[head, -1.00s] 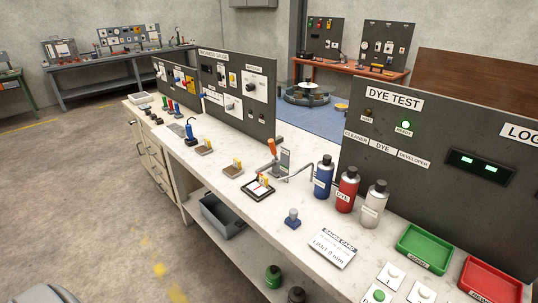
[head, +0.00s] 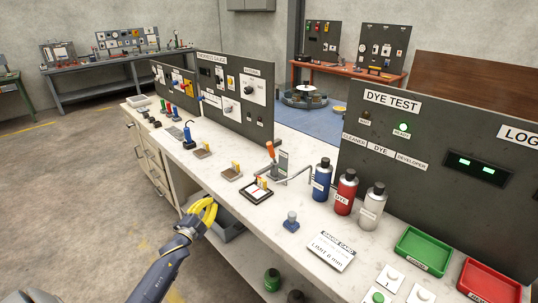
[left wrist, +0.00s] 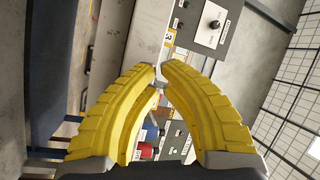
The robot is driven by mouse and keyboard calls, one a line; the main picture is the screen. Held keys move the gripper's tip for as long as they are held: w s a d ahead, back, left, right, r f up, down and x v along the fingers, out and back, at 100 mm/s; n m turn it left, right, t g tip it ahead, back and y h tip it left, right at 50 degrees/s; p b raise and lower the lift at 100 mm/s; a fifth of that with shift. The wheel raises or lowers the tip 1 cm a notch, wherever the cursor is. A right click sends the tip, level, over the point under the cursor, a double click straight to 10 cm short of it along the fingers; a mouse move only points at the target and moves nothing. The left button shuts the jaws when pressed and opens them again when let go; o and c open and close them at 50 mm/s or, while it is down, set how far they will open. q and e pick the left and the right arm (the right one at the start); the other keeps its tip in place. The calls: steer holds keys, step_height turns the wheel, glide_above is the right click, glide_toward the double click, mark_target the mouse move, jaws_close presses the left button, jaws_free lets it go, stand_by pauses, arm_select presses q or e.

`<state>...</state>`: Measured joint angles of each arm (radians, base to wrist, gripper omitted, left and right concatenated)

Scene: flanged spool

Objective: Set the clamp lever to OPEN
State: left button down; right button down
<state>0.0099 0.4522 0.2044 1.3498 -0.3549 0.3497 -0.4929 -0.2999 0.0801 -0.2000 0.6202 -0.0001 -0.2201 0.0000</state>
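The clamp lever (head: 271,150) has an orange-red grip and stands roughly upright on a small fixture at the middle of the white bench, beside a grey upright plate. Whether it is at OPEN cannot be read. My left gripper (head: 213,204) has yellow fingers and is at the bench's front edge, to the left of and nearer than the lever, well apart from it. In the left wrist view its fingertips (left wrist: 161,67) come almost together, with nothing seen held between them. The lever cannot be made out in that view. My right gripper is not in view.
Blue, red and white bottles (head: 346,192) stand right of the lever, near a bent metal rod (head: 299,175). A framed pad (head: 257,191) and a blue-grey knob (head: 291,222) lie in front. A dark gauge panel (head: 235,95) rises behind. A grey bin (head: 228,229) sits on the lower shelf.

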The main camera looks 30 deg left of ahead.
arm_select(q)
step_height(320, 180, up, 11)
steer(key=w+m+t+h, duration=0.1)
steer(key=w+m+t, duration=0.1)
steer(key=m, duration=0.1)
steer(key=w+d+m+h, duration=0.1)
steer(key=w+d, duration=0.1)
steer(key=d, duration=0.2)
steer(key=w+d+m+h, duration=0.1)
steer(key=w+d, duration=0.1)
steer(key=d, duration=0.3)
steer(key=w+d+r+m+h, duration=0.1)
steer(key=w+d+m, duration=0.1)
steer(key=d, duration=0.3)
steer(key=shift+w+h, duration=0.1)
steer(key=shift+h, duration=0.2)
steer(key=x, duration=1.4)
steer(key=shift+f, duration=0.15)
